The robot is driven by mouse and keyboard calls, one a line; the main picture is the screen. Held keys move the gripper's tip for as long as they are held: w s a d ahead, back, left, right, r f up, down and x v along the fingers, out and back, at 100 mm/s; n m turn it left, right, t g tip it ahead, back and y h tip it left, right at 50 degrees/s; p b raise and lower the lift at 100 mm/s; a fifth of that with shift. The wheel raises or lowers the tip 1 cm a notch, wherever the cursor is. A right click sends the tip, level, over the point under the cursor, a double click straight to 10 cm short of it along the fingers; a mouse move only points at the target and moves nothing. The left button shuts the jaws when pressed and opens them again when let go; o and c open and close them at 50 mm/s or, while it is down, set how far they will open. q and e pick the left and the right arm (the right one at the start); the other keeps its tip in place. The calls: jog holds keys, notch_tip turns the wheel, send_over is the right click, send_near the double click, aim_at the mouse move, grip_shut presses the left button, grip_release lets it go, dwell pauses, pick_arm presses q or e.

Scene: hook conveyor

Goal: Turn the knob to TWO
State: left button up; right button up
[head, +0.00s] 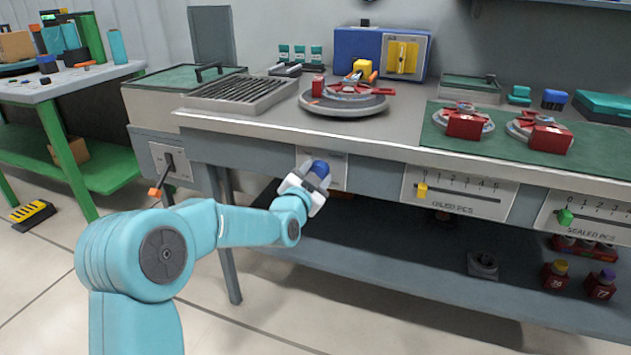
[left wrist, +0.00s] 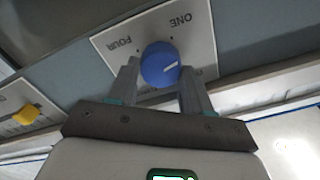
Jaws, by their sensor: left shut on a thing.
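The blue knob (left wrist: 160,64) sits on a white dial plate (left wrist: 196,38) on the bench front. In the left wrist view the plate appears upside down, with ONE at its upper right and FOUR at its upper left. The knob's white pointer mark points right and slightly up in that view. Other lettering is mostly hidden behind the fingers. My left gripper (left wrist: 157,82) is shut on the knob, one finger on each side. In the head view the left gripper (head: 316,184) covers much of the plate, and the knob (head: 320,168) shows at its tip. My right gripper is out of view.
Right of the knob are slider panels with a yellow slider (head: 422,191) and a green slider (head: 565,217). An orange-tipped lever (head: 155,193) sticks out on the left. The worktop (head: 270,125) overhangs above, and a lower shelf (head: 400,250) runs below.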

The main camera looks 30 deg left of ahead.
pick_arm(q)
jog(key=m, duration=0.3)
jog(key=shift+f+b, duration=0.1)
jog(key=shift+b, duration=0.3)
jog(key=m, duration=0.2)
jog(key=shift+d+m, duration=0.1)
jog(key=shift+m, duration=0.2)
jog(key=m, duration=0.5)
jog(key=shift+f+m+b, duration=0.1)
jog(key=shift+m+b, duration=0.2)
jog(key=shift+b, duration=0.05)
jog(key=o, duration=1)
jog(key=shift+o, duration=0.2)
